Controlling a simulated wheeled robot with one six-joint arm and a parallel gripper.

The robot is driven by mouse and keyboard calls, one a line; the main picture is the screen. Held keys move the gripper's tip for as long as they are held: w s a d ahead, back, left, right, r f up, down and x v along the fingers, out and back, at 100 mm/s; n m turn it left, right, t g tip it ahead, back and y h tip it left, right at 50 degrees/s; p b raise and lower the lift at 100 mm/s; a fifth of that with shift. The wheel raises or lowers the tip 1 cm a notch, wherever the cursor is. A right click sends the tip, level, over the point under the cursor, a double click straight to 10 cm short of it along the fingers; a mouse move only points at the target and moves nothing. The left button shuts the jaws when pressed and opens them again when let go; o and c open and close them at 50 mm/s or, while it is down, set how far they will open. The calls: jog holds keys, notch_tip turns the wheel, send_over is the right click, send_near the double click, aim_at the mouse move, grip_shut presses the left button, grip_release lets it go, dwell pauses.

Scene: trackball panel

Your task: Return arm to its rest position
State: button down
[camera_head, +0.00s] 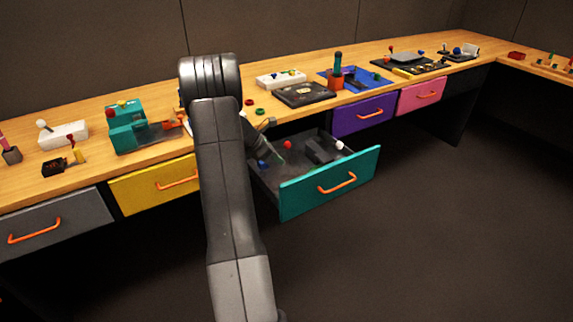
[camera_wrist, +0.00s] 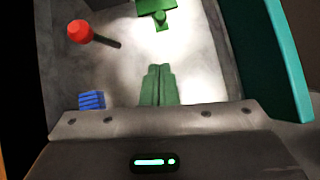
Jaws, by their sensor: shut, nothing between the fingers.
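My arm reaches from the bottom of the head view over the bench edge and down to the open teal drawer (camera_head: 300,197). My gripper (camera_head: 281,160) is at the drawer's left part, partly hidden by my arm. In the wrist view its two green fingers (camera_wrist: 160,70) lie side by side, shut, with nothing between them. They point into the grey drawer, whose teal front (camera_wrist: 268,50) is at the right. A red-knobbed dark stick (camera_wrist: 80,32), a blue block (camera_wrist: 92,100) and a green piece (camera_wrist: 158,12) lie inside, apart from the fingers.
The drawer juts out from the wooden bench. Yellow (camera_head: 150,188), grey (camera_head: 60,227), purple (camera_head: 363,115) and pink (camera_head: 421,95) drawers look shut. A black panel (camera_head: 304,95) and a teal device (camera_head: 127,130) stand on the bench. The floor at right is clear.

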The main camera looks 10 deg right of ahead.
jog(key=shift+s+a+r, duration=0.1)
jog(key=shift+a+r, duration=0.2)
jog(key=shift+r, duration=0.05)
jog(key=b+x, duration=0.1)
jog(key=x, duration=0.8)
jog(key=shift+d+f, duration=0.15)
jog(key=d, duration=0.2)
jog(key=d+f, duration=0.1)
jog(key=shift+w+d, duration=0.15)
jog(key=shift+w, duration=0.1)
jog(key=shift+w+d+f, duration=0.1)
jog(key=shift+d, duration=0.35)
